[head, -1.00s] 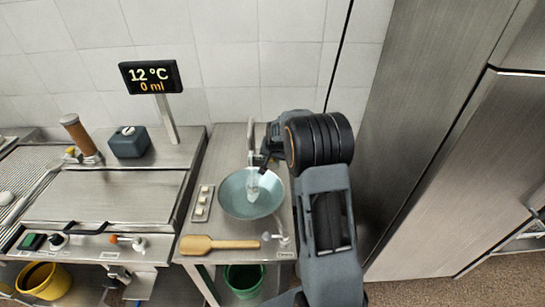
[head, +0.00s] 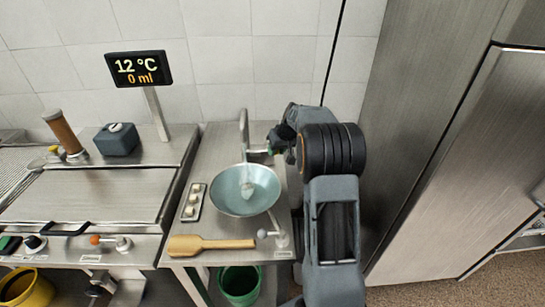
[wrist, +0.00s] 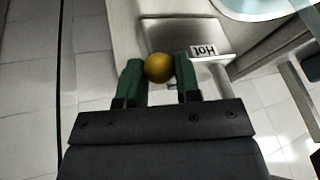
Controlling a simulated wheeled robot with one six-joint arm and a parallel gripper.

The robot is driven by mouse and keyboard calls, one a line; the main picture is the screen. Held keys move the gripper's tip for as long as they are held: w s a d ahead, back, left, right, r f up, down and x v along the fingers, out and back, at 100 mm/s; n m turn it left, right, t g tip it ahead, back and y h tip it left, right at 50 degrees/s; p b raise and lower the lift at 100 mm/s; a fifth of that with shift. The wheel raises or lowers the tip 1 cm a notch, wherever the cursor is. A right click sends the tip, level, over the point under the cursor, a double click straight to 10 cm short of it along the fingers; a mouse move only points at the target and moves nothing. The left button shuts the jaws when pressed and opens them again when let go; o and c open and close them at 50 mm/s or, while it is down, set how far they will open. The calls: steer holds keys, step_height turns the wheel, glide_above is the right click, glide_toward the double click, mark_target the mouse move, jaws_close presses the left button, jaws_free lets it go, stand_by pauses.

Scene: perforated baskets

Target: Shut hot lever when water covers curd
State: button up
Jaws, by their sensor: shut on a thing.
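My gripper (wrist: 160,80) has its green fingers shut around a yellow ball knob (wrist: 158,67), beside a plate marked "Hot" (wrist: 205,50). In the head view my gripper (head: 274,147) is at the back right of the pale blue bowl (head: 225,199), close to the upright tap (head: 244,125); the knob is hidden there. A small white lump, seemingly the curd (head: 247,190), is in the bowl. A pale streak is above it; I cannot tell how much water is in the bowl. The display (head: 138,69) reads 12 °C and 0 ml.
A second lever with a grey ball (head: 263,233) stands at the counter's front right. A wooden paddle (head: 210,245) lies at the front edge, and a small tray (head: 193,202) with white pieces is left of the bowl. A tall steel cabinet (head: 440,150) is on the right.

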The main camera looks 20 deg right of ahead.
steer(key=shift+w+d+n+g+y+p, duration=0.55)
steer(key=shift+n+p, duration=0.65)
steer(key=shift+n, duration=0.65)
steer(key=shift+w+d+n+g+y+p, duration=0.4)
steer(key=shift+w+d+n+g+p, duration=0.6)
steer(key=shift+n, duration=0.9)
steer(key=shift+w+d+n+g+y+p, duration=0.35)
steer(key=shift+d+n+y+p, duration=0.15)
steer(key=shift+n+p, duration=1.15)
steer(key=shift+n, duration=0.3)
steer(key=o, duration=0.9)
steer(key=shift+r, duration=0.1)
